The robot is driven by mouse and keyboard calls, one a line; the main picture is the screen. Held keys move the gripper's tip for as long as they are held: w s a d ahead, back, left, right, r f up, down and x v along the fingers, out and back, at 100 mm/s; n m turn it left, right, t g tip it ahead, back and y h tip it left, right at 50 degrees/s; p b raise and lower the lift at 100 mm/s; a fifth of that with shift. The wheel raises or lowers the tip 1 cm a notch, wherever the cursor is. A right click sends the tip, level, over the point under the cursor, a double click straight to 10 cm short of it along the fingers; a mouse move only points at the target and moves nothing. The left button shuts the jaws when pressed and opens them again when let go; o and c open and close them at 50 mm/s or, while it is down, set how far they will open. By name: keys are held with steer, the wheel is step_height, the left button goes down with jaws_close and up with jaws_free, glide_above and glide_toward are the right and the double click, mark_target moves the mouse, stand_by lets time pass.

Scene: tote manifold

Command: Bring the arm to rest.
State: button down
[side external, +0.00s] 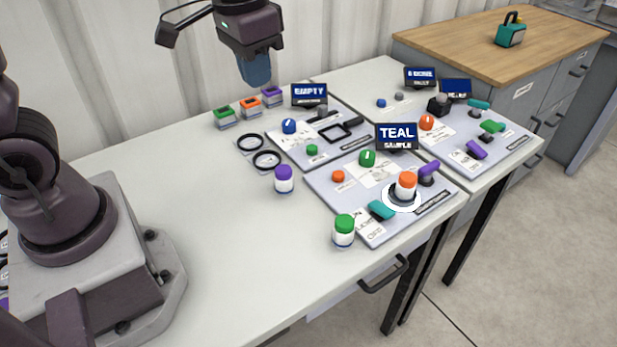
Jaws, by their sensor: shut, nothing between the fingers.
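My gripper (256,70) hangs above the back of the white table, at the upper middle of the side external view. It points down and its fingers are shut with nothing between them. It is clear of the table and touches nothing that I can see. My arm base stands at the left of the table. The link between the base and the gripper is partly out of the picture at the top.
Below and around my gripper are small green, orange and purple blocks (249,106). Panels with knobs and signs reading EMPTY (309,93) and TEAL (397,136) stand right. Purple-capped (284,180), green-capped (344,231) and orange-capped (405,187) jars stand upright. The table's left middle is clear.

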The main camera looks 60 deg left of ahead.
steer(key=s+r+t, duration=0.4)
steer(key=s+r, duration=0.1)
steer(key=s, duration=0.6)
steer(key=shift+s+r, duration=0.15)
steer(key=shift+r, duration=0.25)
